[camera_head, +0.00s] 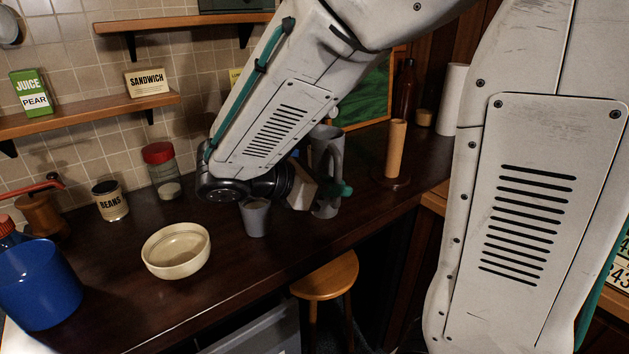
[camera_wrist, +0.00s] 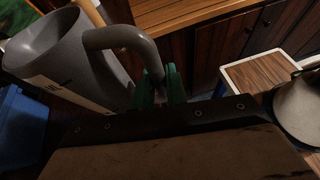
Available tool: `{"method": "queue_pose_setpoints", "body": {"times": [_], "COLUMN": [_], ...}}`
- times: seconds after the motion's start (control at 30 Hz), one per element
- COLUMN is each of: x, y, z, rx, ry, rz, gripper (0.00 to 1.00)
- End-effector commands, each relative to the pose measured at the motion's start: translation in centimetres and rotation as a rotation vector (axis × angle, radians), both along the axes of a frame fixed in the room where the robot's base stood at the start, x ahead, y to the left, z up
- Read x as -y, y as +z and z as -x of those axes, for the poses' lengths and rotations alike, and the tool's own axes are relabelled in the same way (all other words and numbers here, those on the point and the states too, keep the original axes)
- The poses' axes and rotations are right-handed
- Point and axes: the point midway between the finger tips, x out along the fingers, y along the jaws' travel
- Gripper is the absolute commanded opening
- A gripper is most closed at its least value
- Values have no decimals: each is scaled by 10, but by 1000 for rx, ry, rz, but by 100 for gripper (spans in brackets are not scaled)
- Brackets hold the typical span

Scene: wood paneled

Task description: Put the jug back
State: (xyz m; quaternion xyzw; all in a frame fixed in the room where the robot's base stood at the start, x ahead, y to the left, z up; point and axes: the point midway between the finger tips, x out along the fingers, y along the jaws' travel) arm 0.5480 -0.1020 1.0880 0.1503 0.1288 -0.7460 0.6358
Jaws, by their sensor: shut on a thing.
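The tall grey jug (camera_head: 327,146) is at the right part of the dark counter, partly hidden behind my arm. It looks upright in the head view; I cannot tell whether its base touches the counter. My gripper (camera_head: 341,189) has green fingertips and is shut on the jug's handle. In the wrist view the jug (camera_wrist: 88,75) fills the upper left, with its open rim and a printed label showing. Its curved handle (camera_wrist: 125,38) runs down between the green fingertips (camera_wrist: 163,88).
A small grey cup (camera_head: 255,219) stands left of the jug, and a cream bowl (camera_head: 176,251) is further left. A brown tube on a round base (camera_head: 395,150) stands right of the jug. A wooden stool (camera_head: 327,277) is below the counter's front edge. The counter (camera_head: 230,285) is clear near the bowl.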

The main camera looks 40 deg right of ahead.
Motion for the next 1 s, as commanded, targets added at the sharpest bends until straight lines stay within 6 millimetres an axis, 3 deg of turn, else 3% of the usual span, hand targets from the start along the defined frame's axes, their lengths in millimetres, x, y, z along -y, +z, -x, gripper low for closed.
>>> {"method": "queue_pose_setpoints", "body": {"times": [0.2, 0.43, 0.67, 0.9, 1.0], "x": [25, 45, 50, 50, 50], "y": [-6, -10, -15, -44, -47], "z": [-55, -100, -113, -112, -112], "rx": [0, 1, -1, -3, 0], "ry": [-4, -1, 0, 1, 1], "rz": [0, 0, 0, 1, 0], "gripper": [0, 0, 0, 0, 0]}}
